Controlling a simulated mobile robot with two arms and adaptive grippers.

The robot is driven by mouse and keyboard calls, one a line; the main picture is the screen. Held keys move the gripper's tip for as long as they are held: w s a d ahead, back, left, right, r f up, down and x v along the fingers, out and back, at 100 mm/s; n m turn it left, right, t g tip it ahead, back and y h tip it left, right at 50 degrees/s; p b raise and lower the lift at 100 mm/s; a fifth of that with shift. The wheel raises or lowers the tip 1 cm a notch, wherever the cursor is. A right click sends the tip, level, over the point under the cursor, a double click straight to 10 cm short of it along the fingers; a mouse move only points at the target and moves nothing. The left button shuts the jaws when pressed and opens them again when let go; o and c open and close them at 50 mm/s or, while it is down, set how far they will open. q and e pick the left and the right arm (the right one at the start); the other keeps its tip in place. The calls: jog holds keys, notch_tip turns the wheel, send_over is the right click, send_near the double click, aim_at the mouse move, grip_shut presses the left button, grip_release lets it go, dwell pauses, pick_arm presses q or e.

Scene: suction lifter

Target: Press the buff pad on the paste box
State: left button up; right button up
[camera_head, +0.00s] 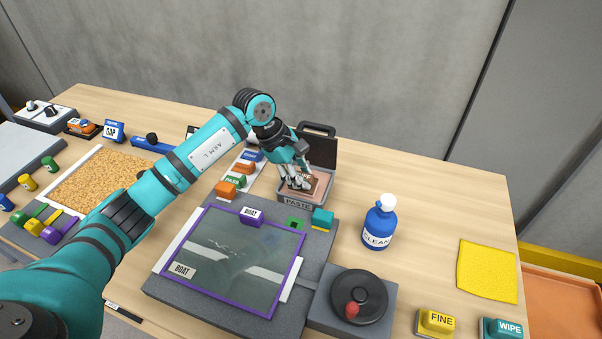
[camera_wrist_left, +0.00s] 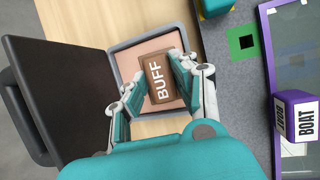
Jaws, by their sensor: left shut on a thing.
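The paste box (camera_head: 291,200) is a grey open box labelled PASTE, with its dark lid (camera_head: 322,151) raised behind it. It also shows in the left wrist view (camera_wrist_left: 116,47), with a pinkish paste surface (camera_wrist_left: 127,66) inside. The brown buff pad (camera_wrist_left: 161,79), labelled BUFF, is between the fingers of my left gripper (camera_wrist_left: 158,85), over the paste. My left gripper (camera_head: 298,181) is shut on the pad inside the box outline in the head view. Whether the pad's underside touches the paste is hidden. My right gripper is not in view.
A purple-framed glass panel (camera_head: 225,262) lies on a grey mat in front of the box. A teal block (camera_head: 322,219) sits close to the box's right front. A blue CLEAN bottle (camera_head: 379,222) stands to the right. Bare table lies behind the bottle.

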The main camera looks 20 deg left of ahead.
pick_arm(q)
jog(key=shift+r+p, duration=1.75)
jog(key=shift+r, duration=2.2)
